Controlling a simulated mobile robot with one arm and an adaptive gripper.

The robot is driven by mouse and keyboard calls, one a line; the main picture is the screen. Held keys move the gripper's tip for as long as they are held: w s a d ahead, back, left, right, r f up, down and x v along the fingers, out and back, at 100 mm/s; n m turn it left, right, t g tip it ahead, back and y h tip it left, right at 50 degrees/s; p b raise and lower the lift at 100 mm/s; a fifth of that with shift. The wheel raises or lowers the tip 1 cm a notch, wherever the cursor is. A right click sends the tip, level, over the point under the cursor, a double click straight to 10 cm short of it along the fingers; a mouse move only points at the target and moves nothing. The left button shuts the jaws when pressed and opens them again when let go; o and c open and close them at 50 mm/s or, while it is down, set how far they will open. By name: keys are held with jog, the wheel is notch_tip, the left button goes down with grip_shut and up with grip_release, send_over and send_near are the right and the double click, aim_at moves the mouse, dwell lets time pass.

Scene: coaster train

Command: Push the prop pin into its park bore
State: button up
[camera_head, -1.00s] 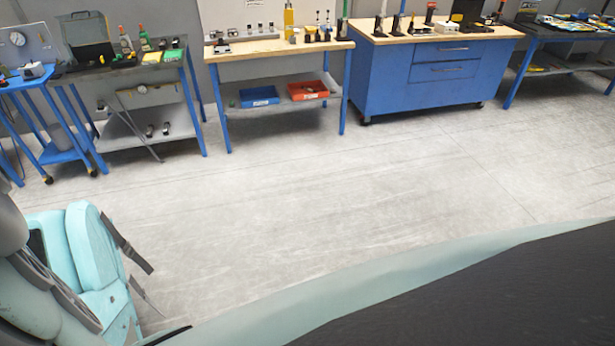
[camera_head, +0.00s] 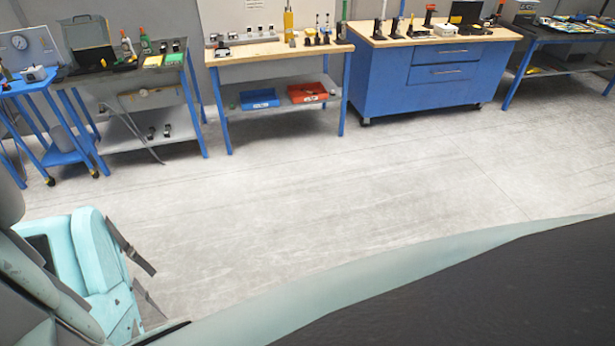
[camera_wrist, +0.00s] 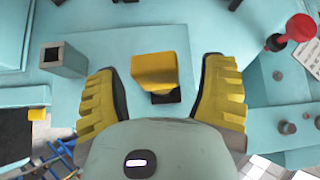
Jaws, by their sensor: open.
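In the wrist view, a yellow block-shaped piece (camera_wrist: 154,72), which looks like the prop pin, stands out from a pale teal surface. A dark patch shows just under its near edge. My gripper (camera_wrist: 160,88) is open, with one ribbed yellow finger on each side of the piece and a visible gap to both. A square grey socket (camera_wrist: 63,60) with a dark opening sits on the teal surface to the left. It may be the park bore, but I cannot be sure. The gripper fingers do not show in the head view.
A red knob (camera_wrist: 300,27) and dark round studs (camera_wrist: 288,127) are at the right of the wrist view. A small yellow piece (camera_wrist: 37,114) is at its left edge. The head view shows a wooden-topped bench (camera_head: 275,47), a blue cabinet (camera_head: 435,80) and clear floor (camera_head: 300,190).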

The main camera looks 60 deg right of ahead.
jog(key=shift+o, duration=0.2)
grip_shut()
dwell(0.8)
